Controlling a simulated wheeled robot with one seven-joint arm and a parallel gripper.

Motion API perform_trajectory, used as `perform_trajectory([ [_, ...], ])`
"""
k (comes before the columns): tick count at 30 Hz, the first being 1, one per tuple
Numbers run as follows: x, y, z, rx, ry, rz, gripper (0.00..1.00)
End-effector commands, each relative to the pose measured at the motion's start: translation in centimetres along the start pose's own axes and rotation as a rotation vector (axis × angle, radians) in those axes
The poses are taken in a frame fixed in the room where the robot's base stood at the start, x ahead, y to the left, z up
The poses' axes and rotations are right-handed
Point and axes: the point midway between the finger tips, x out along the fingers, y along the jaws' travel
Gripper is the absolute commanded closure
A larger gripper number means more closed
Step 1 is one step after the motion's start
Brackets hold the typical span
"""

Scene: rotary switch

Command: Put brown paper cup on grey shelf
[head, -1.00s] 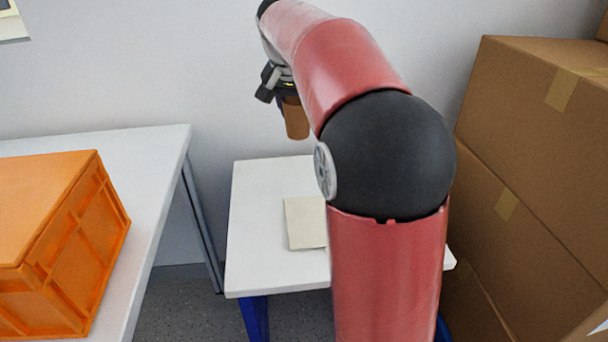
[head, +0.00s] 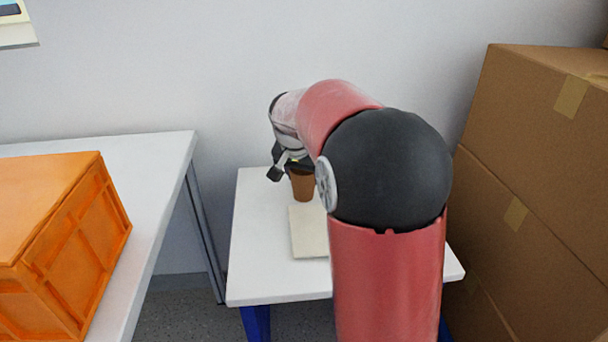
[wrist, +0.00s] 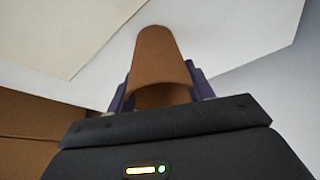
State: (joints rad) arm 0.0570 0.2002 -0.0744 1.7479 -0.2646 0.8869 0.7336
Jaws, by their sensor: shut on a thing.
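The brown paper cup (head: 303,187) is upright between the fingers of my gripper (head: 289,168), which is shut on it. The cup is at the back part of a low, pale grey-white surface with blue legs (head: 262,275), the only thing here that fits the grey shelf. I cannot tell whether the cup's base touches this surface. In the wrist view the cup (wrist: 160,62) reaches away from my gripper (wrist: 160,92) toward the pale surface (wrist: 185,20). My arm hides the right part of the shelf in the head view.
A flat cream square (head: 309,236) lies on the shelf just in front of the cup. A white table (head: 160,150) with an orange crate (head: 75,245) stands left. Stacked cardboard boxes (head: 530,150) stand right. The wall is close behind. The shelf's left part is clear.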

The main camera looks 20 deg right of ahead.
Motion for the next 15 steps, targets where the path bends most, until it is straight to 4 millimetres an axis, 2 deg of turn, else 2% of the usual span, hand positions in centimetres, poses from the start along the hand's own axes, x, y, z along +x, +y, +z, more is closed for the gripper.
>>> perform_trajectory([
  [7,0.25,-0.01,0.09,0.0,0.0,0.0,0.69],
  [8,0.25,-0.01,0.08,0.0,0.0,0.0,0.47],
  [12,0.15,-0.01,0.04,0.0,0.0,0.0,0.28],
  [15,0.14,-0.01,0.04,0.0,0.0,0.0,0.26],
])
